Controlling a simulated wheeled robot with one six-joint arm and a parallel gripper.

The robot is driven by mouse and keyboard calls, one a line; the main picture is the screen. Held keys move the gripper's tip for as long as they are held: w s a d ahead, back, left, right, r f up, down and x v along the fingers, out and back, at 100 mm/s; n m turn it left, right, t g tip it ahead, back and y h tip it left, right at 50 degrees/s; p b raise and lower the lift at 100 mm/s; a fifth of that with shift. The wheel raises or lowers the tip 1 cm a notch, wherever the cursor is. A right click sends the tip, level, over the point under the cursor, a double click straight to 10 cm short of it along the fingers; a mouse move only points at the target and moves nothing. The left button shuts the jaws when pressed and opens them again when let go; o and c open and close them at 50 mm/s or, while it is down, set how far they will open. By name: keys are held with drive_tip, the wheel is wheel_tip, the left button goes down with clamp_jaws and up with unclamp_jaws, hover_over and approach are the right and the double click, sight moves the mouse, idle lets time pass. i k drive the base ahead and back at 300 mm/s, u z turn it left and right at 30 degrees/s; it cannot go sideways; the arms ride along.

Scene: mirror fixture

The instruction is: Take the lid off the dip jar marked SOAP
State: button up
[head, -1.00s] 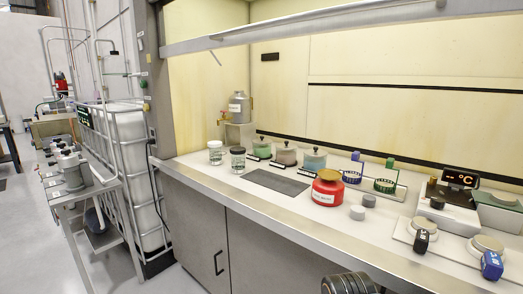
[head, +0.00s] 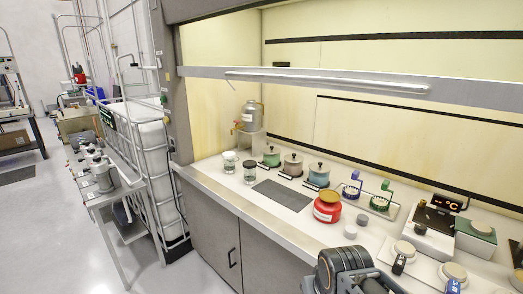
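Three lidded dip jars stand in a row at the back of the hood bench in the head view: a green one (head: 271,158), a taupe one (head: 293,167) and a blue-grey one (head: 318,177). Each has a knobbed lid on it and a small dark label plate in front. The lettering is too small to read, so I cannot tell which one is marked SOAP. A dark ribbed part of my arm shows at the bottom edge, well in front of the jars. My gripper's fingers are not visible.
A red jar (head: 327,211) stands in front of the blue-grey jar. Two glass jars with lids (head: 229,161) (head: 250,172) stand left of a dark mat (head: 283,194). Blue and green racks stand right. The raised sash (head: 300,80) crosses above the bench.

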sight(270, 149)
drive_tip(key=u, duration=0.45)
drive_tip(key=k, duration=1.15)
drive_tip(key=u, duration=0.85)
drive_tip(key=i, duration=3.3)
drive_tip(key=z, duration=1.3)
drive_tip(key=i, duration=0.85)
drive_tip(key=z, duration=1.05)
